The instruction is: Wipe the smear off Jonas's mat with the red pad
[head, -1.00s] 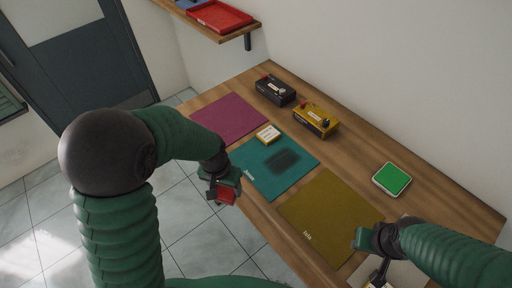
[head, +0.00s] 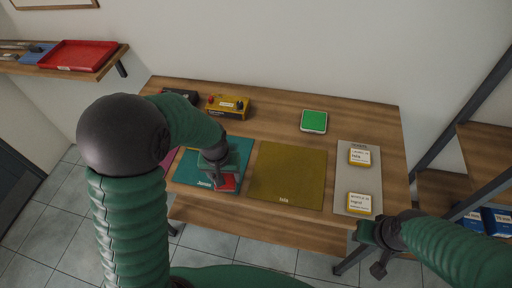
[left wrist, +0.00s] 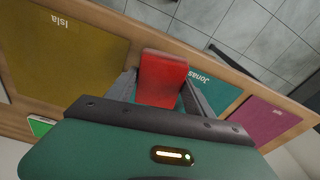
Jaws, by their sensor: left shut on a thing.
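Jonas's mat (head: 190,177) is teal and lies on the wooden bench, partly covered by my left arm. It also shows in the left wrist view (left wrist: 218,92). My left gripper (head: 218,177) is shut on the red pad (head: 229,183), which appears over the front right part of that mat. The pad (left wrist: 162,80) sits between the fingers in the left wrist view. Whether it touches the mat I cannot tell. The dark smear is hidden now. My right gripper (head: 379,268) hangs off the bench's front edge at lower right; its jaw state is unclear.
Isla's olive mat (head: 288,172) lies right of Jonas's, a magenta mat (left wrist: 262,118) on its other side. A yellow box (head: 229,106) and a black box (head: 181,96) stand behind. A green pad (head: 314,121) and a grey strip (head: 344,178) with yellow-edged tags lie right.

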